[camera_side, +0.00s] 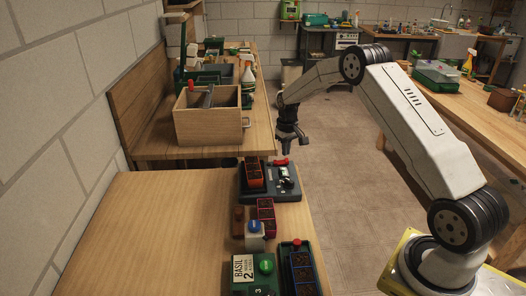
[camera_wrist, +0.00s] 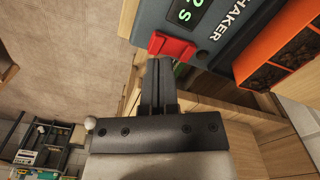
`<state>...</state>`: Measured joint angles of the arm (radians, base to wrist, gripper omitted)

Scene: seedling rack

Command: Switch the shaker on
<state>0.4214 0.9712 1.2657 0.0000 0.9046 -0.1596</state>
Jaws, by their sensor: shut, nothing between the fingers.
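The shaker (camera_side: 288,194) is a dark grey box near the far edge of the front wooden bench. An orange-framed seedling tray (camera_side: 254,172) sits on it. The shaker's red switch (camera_side: 281,162) projects from its far side. In the wrist view the red switch (camera_wrist: 172,46) is close up, beside a display with green characters (camera_wrist: 182,12) and the word SHAKER. My gripper (camera_side: 293,147) is just beyond the shaker, pointing down. In the wrist view my gripper's fingers (camera_wrist: 160,60) are together and empty, tips right by the red switch. I cannot tell whether they touch it.
Red-framed trays (camera_side: 266,215), a white bottle with a blue cap (camera_side: 254,236), a green BASIL box (camera_side: 262,285) and a blue-framed tray (camera_side: 302,272) stand nearer on the bench. A wooden crate (camera_side: 208,127) is on the bench behind. The bench's left side is clear.

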